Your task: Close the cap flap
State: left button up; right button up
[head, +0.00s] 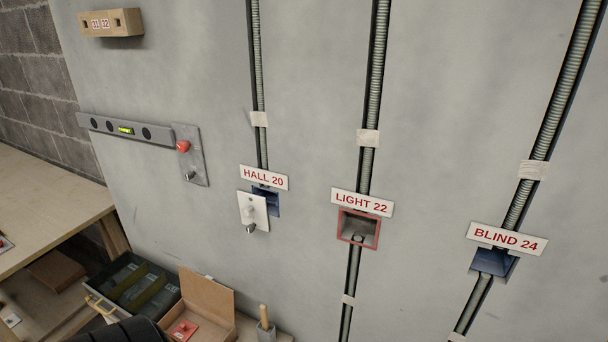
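A white plate with a metal knob (249,212) stands at the blue wall box (270,199) under the HALL 20 label (264,178). The plate covers the left part of that box, and some of the blue shows at its right. I cannot tell whether this plate is the cap flap or how it is hinged. A small cardboard box (222,327) at the bottom has its flap (206,295) standing up, with a red card (184,329) inside. Neither of my grippers is in view.
A red-rimmed box (374,229) sits under LIGHT 22 and a blue box (493,262) under BLIND 24. A plate with a red button (190,155) is at the left. A dark open crate (101,289) and a wooden table (45,205) stand low left. A dark ribbed shape cuts the bottom edge.

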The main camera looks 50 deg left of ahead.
aim_at(218, 299)
jog(key=u, duration=2.4)
